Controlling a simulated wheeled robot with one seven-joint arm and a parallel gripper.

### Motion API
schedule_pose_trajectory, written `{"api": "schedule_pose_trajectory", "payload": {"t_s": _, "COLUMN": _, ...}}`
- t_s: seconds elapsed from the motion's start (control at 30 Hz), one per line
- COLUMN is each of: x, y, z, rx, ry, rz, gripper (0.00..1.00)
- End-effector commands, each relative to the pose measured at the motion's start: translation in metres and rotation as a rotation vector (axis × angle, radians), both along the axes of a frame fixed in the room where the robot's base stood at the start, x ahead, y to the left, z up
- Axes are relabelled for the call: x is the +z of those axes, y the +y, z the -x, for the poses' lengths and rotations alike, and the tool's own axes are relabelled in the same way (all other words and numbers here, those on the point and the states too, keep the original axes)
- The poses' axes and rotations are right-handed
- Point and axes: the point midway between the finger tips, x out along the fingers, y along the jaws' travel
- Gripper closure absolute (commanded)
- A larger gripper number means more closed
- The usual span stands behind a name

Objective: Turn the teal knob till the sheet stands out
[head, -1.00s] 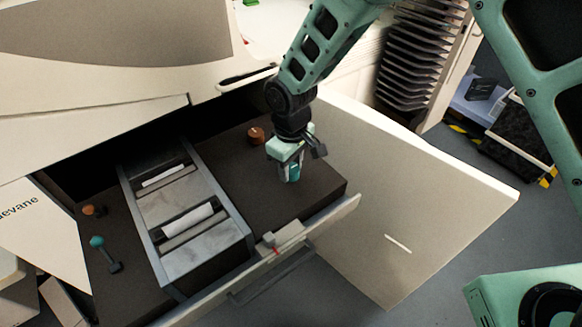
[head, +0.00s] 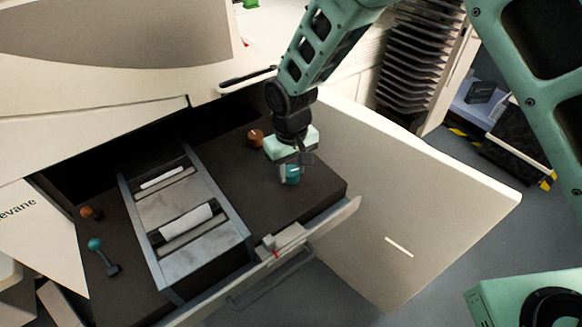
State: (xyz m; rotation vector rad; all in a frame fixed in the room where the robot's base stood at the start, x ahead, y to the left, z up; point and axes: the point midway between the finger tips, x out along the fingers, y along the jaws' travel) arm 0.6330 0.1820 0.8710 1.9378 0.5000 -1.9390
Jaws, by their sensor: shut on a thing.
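The teal knob (head: 292,174) stands on the dark right-hand panel of the pulled-out drawer. My gripper (head: 291,169) comes down on it from above and is shut on it; the fingers are partly hidden. A white sheet (head: 186,222) shows as a curled strip in the nearer slot of the grey metal paper path (head: 178,208). A second white strip (head: 162,177) lies in the farther slot. I cannot tell whether the two strips are one sheet.
An orange-brown knob (head: 255,138) stands just behind my gripper. A teal-tipped lever (head: 96,245) and an orange knob (head: 88,212) are on the left panel. The open white door (head: 405,205) stands to the right. A red-marked latch (head: 272,247) sits at the drawer's front edge.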

Motion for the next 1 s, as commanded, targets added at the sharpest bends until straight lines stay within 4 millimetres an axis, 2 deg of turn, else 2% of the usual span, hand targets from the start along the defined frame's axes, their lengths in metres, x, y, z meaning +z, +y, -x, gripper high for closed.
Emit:
{"api": "schedule_pose_trajectory", "payload": {"t_s": 0.17, "x": 0.001, "y": 0.000, "z": -0.001, "rx": 0.001, "ry": -0.003, "rz": -0.001, "gripper": 0.86}}
{"api": "schedule_pose_trajectory", "payload": {"t_s": 0.2, "x": 0.001, "y": 0.000, "z": -0.001, "rx": 0.001, "ry": -0.003, "rz": -0.001, "gripper": 0.52}}
{"api": "schedule_pose_trajectory", "payload": {"t_s": 0.23, "x": 0.001, "y": 0.000, "z": -0.001, "rx": 0.001, "ry": -0.003, "rz": -0.001, "gripper": 0.44}}
{"api": "schedule_pose_trajectory", "payload": {"t_s": 0.27, "x": 0.001, "y": 0.000, "z": -0.001, "rx": 0.001, "ry": -0.002, "rz": -0.001, "gripper": 0.41}}
{"api": "schedule_pose_trajectory", "payload": {"t_s": 0.53, "x": 0.001, "y": 0.000, "z": 0.000, "rx": 0.002, "ry": -0.001, "rz": 0.000, "gripper": 0.41}}
{"api": "schedule_pose_trajectory", "payload": {"t_s": 0.67, "x": 0.009, "y": 0.000, "z": -0.001, "rx": 0.001, "ry": -0.002, "rz": -0.001, "gripper": 0.41}}
{"api": "schedule_pose_trajectory", "payload": {"t_s": 0.77, "x": 0.024, "y": 0.000, "z": -0.001, "rx": 0.001, "ry": -0.004, "rz": -0.002, "gripper": 0.41}}
{"api": "schedule_pose_trajectory", "payload": {"t_s": 1.0, "x": 0.080, "y": 0.001, "z": -0.002, "rx": 0.001, "ry": -0.006, "rz": -0.004, "gripper": 0.41}}
